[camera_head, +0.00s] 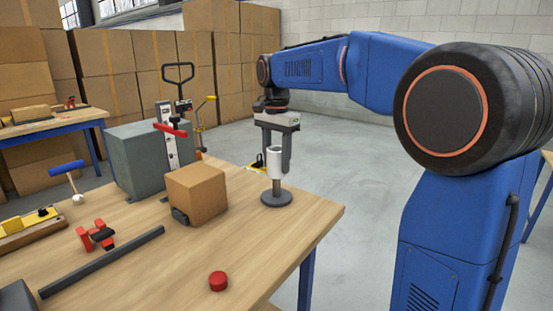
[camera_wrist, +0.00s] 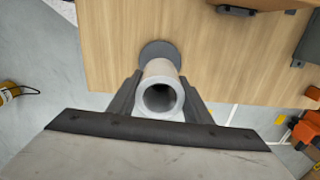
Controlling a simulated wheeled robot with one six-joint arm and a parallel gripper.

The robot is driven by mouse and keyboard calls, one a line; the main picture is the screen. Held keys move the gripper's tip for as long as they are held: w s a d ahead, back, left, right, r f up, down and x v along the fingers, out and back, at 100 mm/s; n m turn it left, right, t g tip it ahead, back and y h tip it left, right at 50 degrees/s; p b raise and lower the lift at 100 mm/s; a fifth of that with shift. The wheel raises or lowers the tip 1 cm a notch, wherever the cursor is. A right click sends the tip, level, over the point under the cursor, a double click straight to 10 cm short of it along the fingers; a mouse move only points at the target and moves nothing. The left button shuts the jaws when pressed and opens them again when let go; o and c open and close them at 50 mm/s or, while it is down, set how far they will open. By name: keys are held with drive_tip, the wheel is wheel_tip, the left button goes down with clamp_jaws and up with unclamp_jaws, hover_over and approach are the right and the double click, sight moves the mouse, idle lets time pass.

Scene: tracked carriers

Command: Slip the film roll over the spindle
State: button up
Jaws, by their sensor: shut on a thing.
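The film roll (camera_head: 274,162) is a white-grey hollow tube, upright at the table's right side. My gripper (camera_head: 275,150) is shut on it from above. The spindle (camera_head: 276,197) has a round dark grey base on the table and a grey post. The roll is directly above the base, in line with the post; its lower end is clear of the base, and the post's top is hidden behind or inside the roll. In the wrist view the roll (camera_wrist: 160,92) is between the two fingers, its bore open to the camera. The spindle base (camera_wrist: 158,50) shows just beyond it.
A cardboard box (camera_head: 196,192) stands left of the spindle, with a grey block (camera_head: 138,155) behind it. A red puck (camera_head: 217,281), a dark bar (camera_head: 102,262) and a red clamp (camera_head: 96,235) lie nearer. The table's right edge is close to the spindle.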

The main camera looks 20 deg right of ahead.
drive_tip(key=shift+f, duration=0.85)
drive_tip(key=o, duration=1.8)
drive_tip(key=shift+c, duration=0.2)
drive_tip(key=shift+r, duration=0.1)
wheel_tip(320, 180, up, 12)
idle(1.0)
drive_tip(key=s+d+f+n+t, duration=0.1)
drive_tip(key=s+d+f+n, duration=0.15)
drive_tip(key=s, duration=0.35)
drive_tip(key=s+d+f+n+t, duration=0.1)
drive_tip(key=s+f+n, duration=0.1)
drive_tip(key=s+f, duration=0.3)
drive_tip(key=s+d+f+n, duration=0.1)
drive_tip(key=s+f+n, duration=0.1)
drive_tip(key=s, duration=0.6)
drive_tip(key=s+d+f+n+t, duration=0.2)
drive_tip(key=s+f+n, duration=0.3)
drive_tip(key=s+f, duration=0.9)
wheel_tip(320, 180, down, 2)
drive_tip(key=shift+s+d+f+t, duration=0.25)
drive_tip(key=shift+t, duration=0.15)
